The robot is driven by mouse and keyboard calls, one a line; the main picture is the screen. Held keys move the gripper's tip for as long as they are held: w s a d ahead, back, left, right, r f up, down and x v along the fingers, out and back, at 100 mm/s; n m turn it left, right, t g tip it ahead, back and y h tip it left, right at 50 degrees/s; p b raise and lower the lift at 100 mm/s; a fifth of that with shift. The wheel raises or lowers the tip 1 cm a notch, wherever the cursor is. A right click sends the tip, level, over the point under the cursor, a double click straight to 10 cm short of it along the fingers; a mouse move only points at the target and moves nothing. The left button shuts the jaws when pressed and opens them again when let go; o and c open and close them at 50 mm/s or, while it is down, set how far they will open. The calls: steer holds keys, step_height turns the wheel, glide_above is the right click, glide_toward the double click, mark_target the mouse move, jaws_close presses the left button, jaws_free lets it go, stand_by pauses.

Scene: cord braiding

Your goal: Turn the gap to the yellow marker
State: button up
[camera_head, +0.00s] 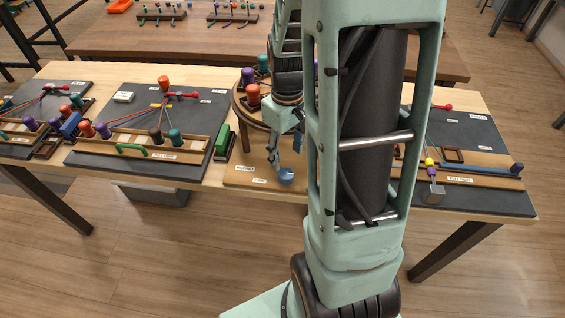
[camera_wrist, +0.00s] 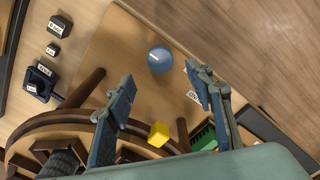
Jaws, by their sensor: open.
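A round wooden disc (camera_head: 241,106) stands on a tan board at the middle of the table, partly hidden behind my arm. Its curved brown rim (camera_wrist: 52,133) crosses the lower part of the wrist view. A yellow block (camera_wrist: 158,134), seemingly the marker, shows by the rim between my fingers in that view. I cannot make out the gap clearly. A round blue knob (camera_wrist: 159,59) is on the tan board beyond my fingertips; it also shows in the head view (camera_head: 286,176). My gripper (camera_wrist: 160,75) is open and empty above the board, its fingers spread apart.
Dark cord boards with pegs stand left (camera_head: 85,160) and right (camera_head: 505,205) of the disc. A green block (camera_head: 222,139) lies just left of the tan board. Small labelled dark blocks (camera_wrist: 40,80) show left in the wrist view. Clear board surrounds the blue knob.

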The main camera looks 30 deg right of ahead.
mark_target(286, 173)
step_height(286, 173, down, 8)
steer(key=shift+r, duration=0.15)
stand_by(0.3)
steer(key=c, duration=1.2)
steer(key=shift+o, duration=0.2)
steer(key=shift+m, duration=0.3)
steer(key=m, duration=0.5)
steer(key=shift+b, duration=0.35)
steer(key=m, duration=0.6)
steer(key=shift+p, duration=0.35)
